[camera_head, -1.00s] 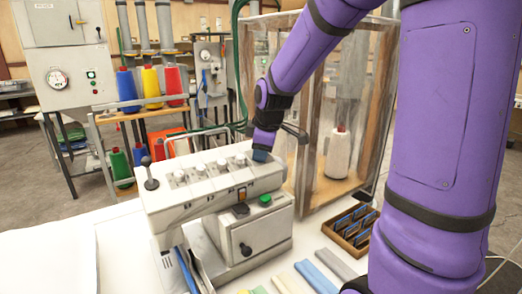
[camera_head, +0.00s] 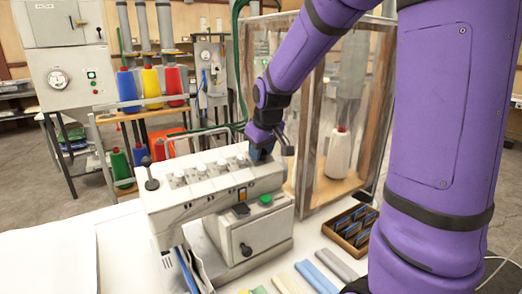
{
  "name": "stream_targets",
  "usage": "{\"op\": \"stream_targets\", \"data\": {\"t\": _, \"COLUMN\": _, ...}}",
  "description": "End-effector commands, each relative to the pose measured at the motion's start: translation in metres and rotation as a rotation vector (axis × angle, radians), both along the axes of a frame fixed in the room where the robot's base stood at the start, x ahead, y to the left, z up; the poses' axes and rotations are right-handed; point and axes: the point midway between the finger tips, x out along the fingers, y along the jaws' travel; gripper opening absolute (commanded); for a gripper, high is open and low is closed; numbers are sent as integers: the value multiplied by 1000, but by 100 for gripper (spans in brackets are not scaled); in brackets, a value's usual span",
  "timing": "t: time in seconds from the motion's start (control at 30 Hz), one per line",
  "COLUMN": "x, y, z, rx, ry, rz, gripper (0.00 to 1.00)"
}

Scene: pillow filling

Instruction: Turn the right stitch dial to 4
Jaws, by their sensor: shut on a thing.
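The white sewing machine (camera_head: 215,205) stands on the white table, with a row of pale dials along its top. One pale dial (camera_head: 240,159) shows just left of my gripper. My gripper (camera_head: 260,156) points down at the right end of the machine's top and is shut on the right stitch dial there. The gripper and wrist hide that dial, so its setting cannot be read. A black-knobbed lever (camera_head: 151,183) stands at the machine's left end.
A wood-framed clear cabinet (camera_head: 305,190) holding a white thread cone (camera_head: 338,152) stands close to the right of the wrist. A wooden box (camera_head: 350,225) of dark packets and several coloured strips (camera_head: 316,277) lie at the front.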

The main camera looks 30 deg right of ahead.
Motion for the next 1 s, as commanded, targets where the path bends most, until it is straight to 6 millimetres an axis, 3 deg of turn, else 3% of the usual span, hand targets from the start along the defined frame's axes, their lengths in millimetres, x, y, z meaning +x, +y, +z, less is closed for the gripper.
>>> {"op": "stream_targets", "data": {"t": 0.57, "x": 1, "y": 0, "z": 1, "rx": 12, "ry": -3, "rz": -32, "gripper": 14}}
{"op": "stream_targets", "data": {"t": 0.6, "x": 1, "y": 0, "z": 1, "rx": 12, "ry": -3, "rz": -32, "gripper": 42}}
{"op": "stream_targets", "data": {"t": 0.7, "x": 1, "y": 0, "z": 1, "rx": 12, "ry": -2, "rz": -32, "gripper": 63}}
{"op": "stream_targets", "data": {"t": 1.0, "x": 0, "y": 0, "z": 2, "rx": 11, "ry": -2, "rz": -31, "gripper": 63}}
